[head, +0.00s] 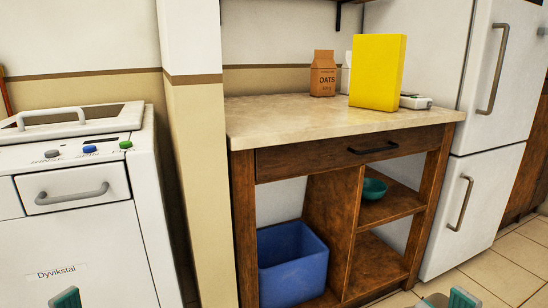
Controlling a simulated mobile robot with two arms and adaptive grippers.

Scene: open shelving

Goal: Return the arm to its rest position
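Only the teal tips of my grippers show, at the bottom edge of the head view. My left gripper (65,298) is low in front of the white washing machine, cut off by the frame. My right gripper (448,300) is low in front of the tiled floor, right of the wooden counter. Most of both grippers and both arms is out of frame, so I cannot tell whether they are open or shut. No object shows at either set of tips.
The counter (280,117) bears an oats carton (323,74), a yellow box (377,72) and a small white device (415,101). A blue bin (292,265) and teal bowl (373,188) sit below. A washing machine (75,235) and fridge (487,180) flank it.

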